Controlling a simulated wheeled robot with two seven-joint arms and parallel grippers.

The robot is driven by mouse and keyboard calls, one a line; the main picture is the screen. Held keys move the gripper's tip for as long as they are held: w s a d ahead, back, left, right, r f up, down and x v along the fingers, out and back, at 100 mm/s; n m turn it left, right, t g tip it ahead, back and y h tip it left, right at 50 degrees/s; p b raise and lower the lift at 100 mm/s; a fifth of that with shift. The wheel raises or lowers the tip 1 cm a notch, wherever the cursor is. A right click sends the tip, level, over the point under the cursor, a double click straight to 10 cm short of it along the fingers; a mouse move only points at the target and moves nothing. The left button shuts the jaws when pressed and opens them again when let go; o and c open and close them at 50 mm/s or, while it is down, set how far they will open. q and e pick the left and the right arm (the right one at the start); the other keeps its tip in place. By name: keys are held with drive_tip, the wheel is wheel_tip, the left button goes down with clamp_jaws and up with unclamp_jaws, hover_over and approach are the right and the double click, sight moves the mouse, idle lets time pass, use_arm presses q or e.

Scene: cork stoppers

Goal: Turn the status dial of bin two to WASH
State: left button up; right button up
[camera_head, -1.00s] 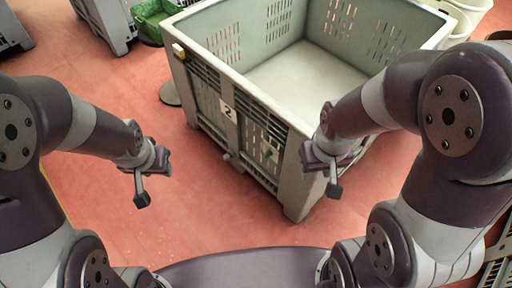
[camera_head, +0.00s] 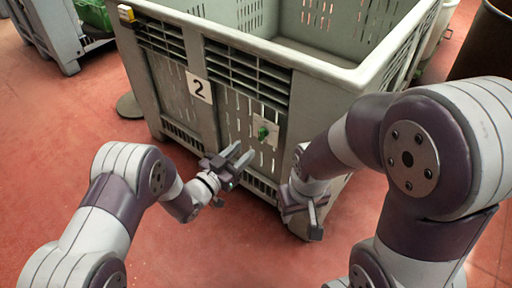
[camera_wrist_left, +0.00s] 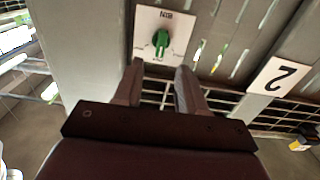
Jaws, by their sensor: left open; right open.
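Bin two (camera_head: 350,76) is a large grey slatted bin with a white "2" label (camera_head: 199,87) on its front wall. Its status dial (camera_head: 263,133) is a green knob on a small white plate, right of the label. In the left wrist view the green knob (camera_wrist_left: 160,40) shows on its plate beyond the fingertips; the plate's lettering is too small to read surely. My left gripper (camera_head: 243,160) is open and empty, just left of and below the dial, apart from it. My right gripper (camera_head: 314,215) is open and empty by the bin's right front corner, below and right of the dial.
Another grey bin (camera_head: 52,30) with a green crate (camera_head: 93,13) beside it stands at the back left. A dark brown round container (camera_head: 485,45) is at the right edge. A round grey disc (camera_head: 130,105) lies at the bin's left. Red floor (camera_head: 60,130) is free at left.

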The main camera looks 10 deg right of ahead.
sight(260, 135)
use_arm(q)
drive_tip(key=b+x, duration=0.2)
drive_tip(key=x, duration=0.4)
drive_tip(key=shift+w+d+f, duration=0.2)
drive_tip(key=shift+w+d, duration=0.05)
drive_tip(key=shift+d, duration=0.05)
drive_tip(key=shift+w+d+r+b, duration=0.15)
drive_tip(key=shift+w+d+b, duration=0.05)
drive_tip(key=shift+b, duration=0.1)
use_arm(e)
wheel_tip(260, 135, down, 4)
drive_tip(key=shift+r, duration=0.2)
use_arm(q)
drive_tip(key=shift+c, duration=0.3)
clamp_jaws()
